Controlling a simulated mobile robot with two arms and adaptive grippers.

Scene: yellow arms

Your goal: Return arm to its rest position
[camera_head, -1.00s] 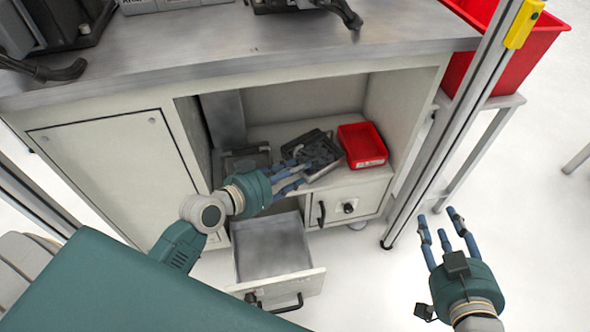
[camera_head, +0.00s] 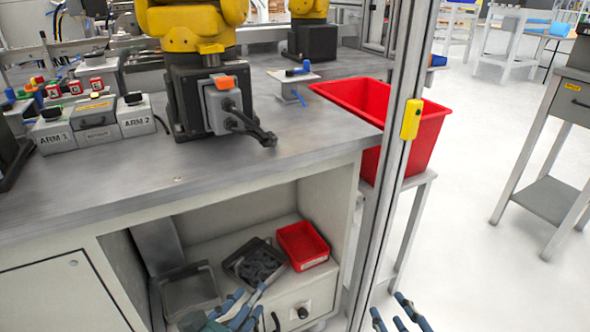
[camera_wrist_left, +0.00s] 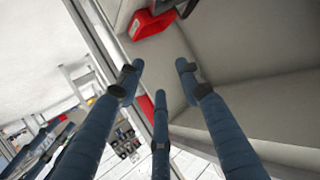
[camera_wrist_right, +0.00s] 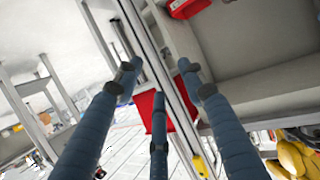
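A yellow robot arm (camera_head: 195,25) stands on a dark base on the grey workbench (camera_head: 290,130), and a second yellow arm (camera_head: 312,9) stands behind it to the right. Both are cut off at the top. A control box labelled ARM 1 (camera_head: 55,140) and one labelled ARM 2 (camera_head: 134,124) sit on the bench at the left. My left gripper (camera_head: 240,306) is low in front of the cabinet, its fingers spread and empty in its wrist view (camera_wrist_left: 158,75). My right gripper (camera_head: 398,308) is at the bottom edge, right of the post, also open and empty.
A red bin (camera_head: 400,125) stands on a stand right of the bench, behind a metal post (camera_head: 395,190) with a yellow box. The open cabinet holds a small red tray (camera_head: 303,246) and a black tray (camera_head: 235,265). Open floor lies at the right.

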